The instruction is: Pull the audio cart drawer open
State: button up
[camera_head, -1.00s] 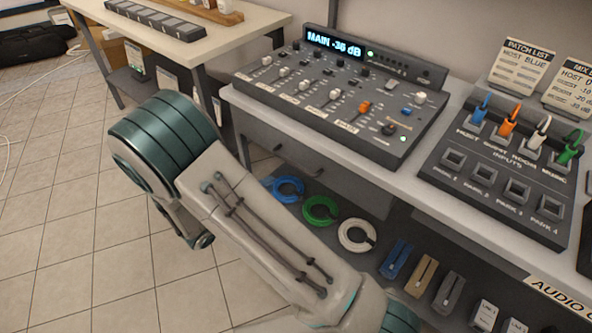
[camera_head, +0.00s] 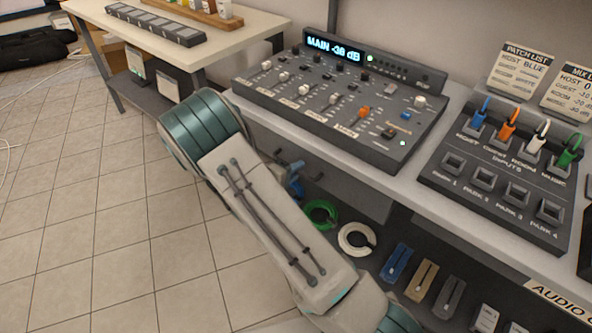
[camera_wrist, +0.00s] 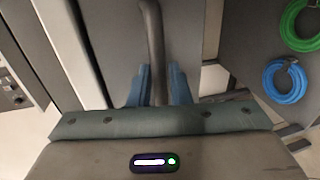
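The audio cart (camera_head: 440,225) stands at the right with a grey drawer (camera_head: 340,185) under its top, below the mixer. The drawer front looks flush with the cart. Its dark bar handle (camera_head: 317,178) shows partly in the head view; my arm hides the rest. My gripper's blue fingers (camera_head: 294,184) are at the left part of this handle. In the wrist view, the handle (camera_wrist: 153,35) runs up between the two blue fingers (camera_wrist: 160,85). They sit close against both sides of it, with no clear gap. The drawer front fills the background there.
The mixer (camera_head: 340,105) and patch box (camera_head: 500,180) stand on the cart top. Green (camera_head: 320,213) and white (camera_head: 356,238) cable coils lie below the drawer; a blue coil (camera_wrist: 286,80) shows in the wrist view. A pale table (camera_head: 190,40) stands back left.

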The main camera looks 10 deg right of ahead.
jog(key=shift+c, duration=0.4)
grip_shut()
jog(key=shift+a, duration=0.1)
jog(key=f+b+v, duration=0.2)
jog(key=b+v, duration=0.1)
jog(key=v, duration=0.9)
jog(key=f+b+v, duration=0.3)
jog(key=v, duration=1)
jog(key=shift+v, duration=0.8)
jog(key=shift+s+f, duration=0.1)
jog(key=shift+f, duration=0.15)
jog(key=shift+o, duration=0.4)
grip_release()
